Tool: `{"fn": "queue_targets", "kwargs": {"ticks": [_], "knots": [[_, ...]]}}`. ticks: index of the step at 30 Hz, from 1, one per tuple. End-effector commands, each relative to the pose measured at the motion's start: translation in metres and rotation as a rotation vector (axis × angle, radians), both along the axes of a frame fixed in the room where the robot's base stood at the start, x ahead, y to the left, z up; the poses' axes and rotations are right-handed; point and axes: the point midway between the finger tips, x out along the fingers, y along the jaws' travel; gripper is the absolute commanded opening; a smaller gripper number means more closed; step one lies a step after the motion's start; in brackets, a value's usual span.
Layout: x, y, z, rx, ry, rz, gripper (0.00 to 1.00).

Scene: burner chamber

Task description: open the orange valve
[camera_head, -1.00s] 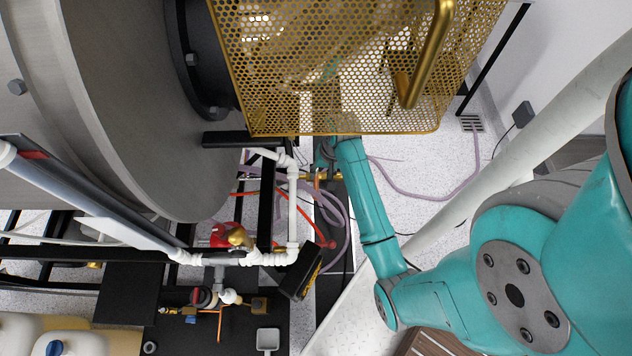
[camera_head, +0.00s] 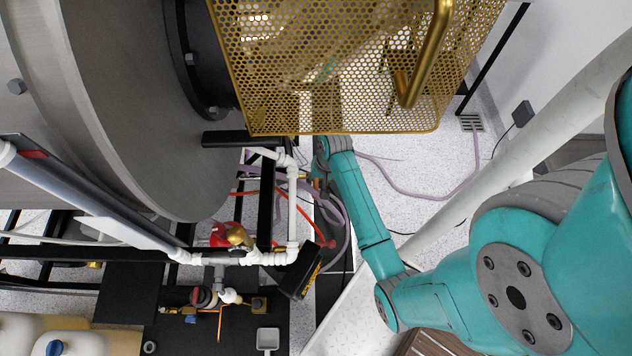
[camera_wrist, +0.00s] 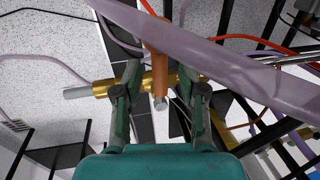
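The orange valve handle (camera_wrist: 159,72) shows in the wrist view as a copper-orange bar, upright in the picture, against a horizontal brass pipe body (camera_wrist: 105,87). My gripper (camera_wrist: 160,76) is open, with one dark finger on each side of the handle. Gaps show between the fingers and the bar, so it does not look clamped. A purple hose (camera_wrist: 225,65) crosses in front of the upper part of the handle. In the head view my forearm and the mesh cage hide most of my gripper and the valve.
A gold mesh cage (camera_head: 330,128) overhangs my wrist. White pipes (camera_head: 292,205), a red fitting (camera_head: 225,236) and a black frame lie left of my arm. Purple hoses (camera_head: 440,193) loop over the floor. Open speckled floor lies right of my forearm.

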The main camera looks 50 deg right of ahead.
Motion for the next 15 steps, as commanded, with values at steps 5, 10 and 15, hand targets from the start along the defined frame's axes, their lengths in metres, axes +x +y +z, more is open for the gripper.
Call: {"fn": "queue_targets", "kwargs": {"ticks": [5,10,15], "knots": [[0.0,-0.0001,0.0002,0.0,0.0,0.0,0.0],[-0.0003,-0.0006,0.0002,0.0,0.0,0.003,0.0],[-0.0048,-0.0079,0.0002,-0.001,0.001,0.062,0.0]]}}
